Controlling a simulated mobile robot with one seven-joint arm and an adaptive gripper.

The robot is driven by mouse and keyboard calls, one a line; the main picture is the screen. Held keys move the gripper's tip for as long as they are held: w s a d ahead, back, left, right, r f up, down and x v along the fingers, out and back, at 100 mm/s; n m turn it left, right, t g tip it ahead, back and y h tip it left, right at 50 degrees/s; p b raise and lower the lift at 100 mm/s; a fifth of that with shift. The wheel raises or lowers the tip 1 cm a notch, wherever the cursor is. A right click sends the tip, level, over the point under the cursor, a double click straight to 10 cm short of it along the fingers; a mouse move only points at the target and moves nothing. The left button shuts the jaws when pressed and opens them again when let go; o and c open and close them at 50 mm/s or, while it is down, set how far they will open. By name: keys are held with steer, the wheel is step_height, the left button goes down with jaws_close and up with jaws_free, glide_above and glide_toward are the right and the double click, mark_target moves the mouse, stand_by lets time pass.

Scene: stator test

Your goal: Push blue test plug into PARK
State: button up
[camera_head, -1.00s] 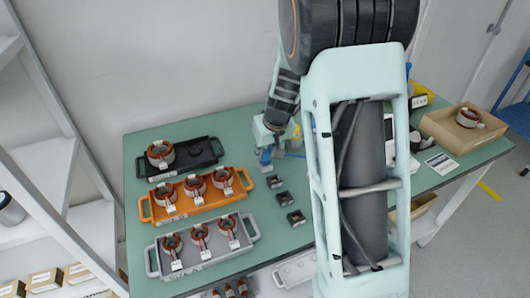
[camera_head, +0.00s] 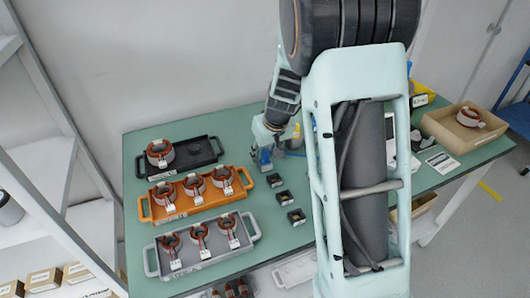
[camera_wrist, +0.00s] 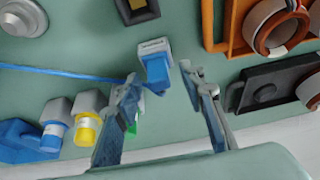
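A blue plug (camera_wrist: 157,72) with a pale grey end (camera_wrist: 154,46) lies between my fingertips in the wrist view. My gripper (camera_wrist: 161,80) is open around it. A gap shows between the plug and the right finger, and the left finger is close beside it. In the head view my gripper (camera_head: 264,160) is low over the back of the green table, and the plug is mostly hidden there. A blue cable (camera_wrist: 60,72) runs in from the left toward the plug. No PARK label is readable, and I cannot tell whether the plug is seated.
A black socket block (camera_wrist: 138,12) lies beyond the plug; several small black blocks (camera_head: 284,197) stand on the table. Yellow (camera_wrist: 87,128) and blue (camera_wrist: 52,136) connectors are at left. Black (camera_head: 208,150), orange (camera_head: 181,212) and grey (camera_head: 205,258) trays hold copper-wound stators.

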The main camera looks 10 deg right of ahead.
steer(key=v, duration=1.2)
steer(key=shift+w, duration=0.15)
